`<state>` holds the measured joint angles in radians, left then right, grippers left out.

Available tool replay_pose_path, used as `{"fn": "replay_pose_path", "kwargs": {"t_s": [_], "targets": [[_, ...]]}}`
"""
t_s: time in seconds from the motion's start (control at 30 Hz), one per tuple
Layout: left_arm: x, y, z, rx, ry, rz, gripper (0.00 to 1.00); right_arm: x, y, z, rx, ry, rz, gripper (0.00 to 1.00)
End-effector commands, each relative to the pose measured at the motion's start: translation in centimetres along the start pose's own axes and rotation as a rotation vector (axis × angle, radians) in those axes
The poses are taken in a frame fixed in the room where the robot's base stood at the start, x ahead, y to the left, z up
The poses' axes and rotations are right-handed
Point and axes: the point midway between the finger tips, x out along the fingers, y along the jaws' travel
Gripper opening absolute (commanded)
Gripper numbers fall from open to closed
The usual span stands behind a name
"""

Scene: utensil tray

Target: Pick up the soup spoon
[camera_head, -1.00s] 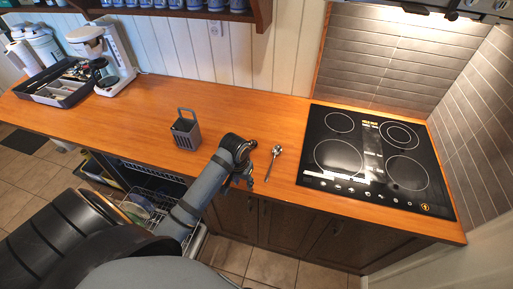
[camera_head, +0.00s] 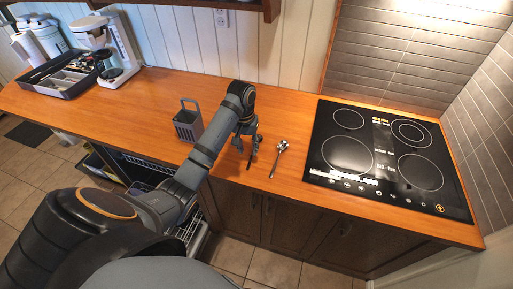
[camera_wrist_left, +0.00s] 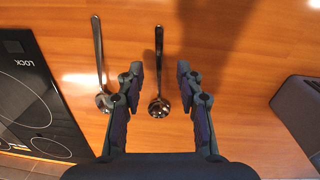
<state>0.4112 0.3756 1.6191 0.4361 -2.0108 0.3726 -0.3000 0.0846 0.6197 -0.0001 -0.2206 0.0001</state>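Two spoons lie on the wooden counter in the left wrist view. A dark-looking spoon with a round bowl (camera_wrist_left: 159,107) lies between the open fingers of my left gripper (camera_wrist_left: 158,82); its handle points up in the picture. A silver spoon (camera_wrist_left: 98,60) lies to the left, its bowl partly hidden by a finger. In the head view the silver spoon (camera_head: 279,158) lies just right of my left gripper (camera_head: 247,146), which is over the counter; a thin dark handle shows below it. I cannot tell which one is the soup spoon. My right gripper is out of view.
A black cooktop (camera_head: 385,160) lies to the right. A grey utensil holder (camera_head: 187,123) stands to the left of my gripper. A utensil tray (camera_head: 62,88) and a white coffee maker (camera_head: 117,50) are at the far left. The counter (camera_head: 150,95) between is clear.

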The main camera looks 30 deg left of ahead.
Motion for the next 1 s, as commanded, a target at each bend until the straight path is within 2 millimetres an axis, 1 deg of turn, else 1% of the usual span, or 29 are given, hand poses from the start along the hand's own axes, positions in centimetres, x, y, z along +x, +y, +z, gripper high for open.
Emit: {"fn": "replay_pose_path", "kwargs": {"t_s": [0.03, 0.17, 0.27, 0.33, 0.37, 0.4, 0.47, 0.53, 0.6, 1.0], "targets": [[0.6, 0.0, 0.0, 0.000, 0.002, 0.000, 0.36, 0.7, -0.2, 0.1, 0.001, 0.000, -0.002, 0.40], [0.5, 0.0, -0.1, 0.000, 0.002, 0.000, 0.36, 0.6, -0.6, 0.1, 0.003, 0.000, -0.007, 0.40], [1.6, 0.1, -0.2, 0.000, 0.001, 0.001, 0.36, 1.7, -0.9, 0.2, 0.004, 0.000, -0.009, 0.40], [2.8, 0.1, -0.3, 0.000, 0.000, 0.001, 0.36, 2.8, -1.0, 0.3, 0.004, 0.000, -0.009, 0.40], [3.1, 0.2, -0.4, 0.000, -0.001, 0.001, 0.36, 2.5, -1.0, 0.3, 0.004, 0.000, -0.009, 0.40], [3.8, 0.2, -0.5, -0.001, -0.001, 0.001, 0.36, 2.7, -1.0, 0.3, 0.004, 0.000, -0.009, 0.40], [4.3, 0.2, -0.5, -0.001, -0.002, 0.001, 0.36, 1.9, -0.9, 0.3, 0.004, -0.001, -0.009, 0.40], [5.2, 0.2, -0.5, 0.000, -0.001, 0.000, 0.36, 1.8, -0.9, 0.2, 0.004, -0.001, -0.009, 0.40], [5.5, 0.2, -0.5, 0.001, 0.001, 0.000, 0.36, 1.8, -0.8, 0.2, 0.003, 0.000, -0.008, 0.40], [5.5, 0.2, -0.5, 0.000, 0.001, 0.000, 0.36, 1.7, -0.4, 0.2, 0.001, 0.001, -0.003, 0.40]]}}
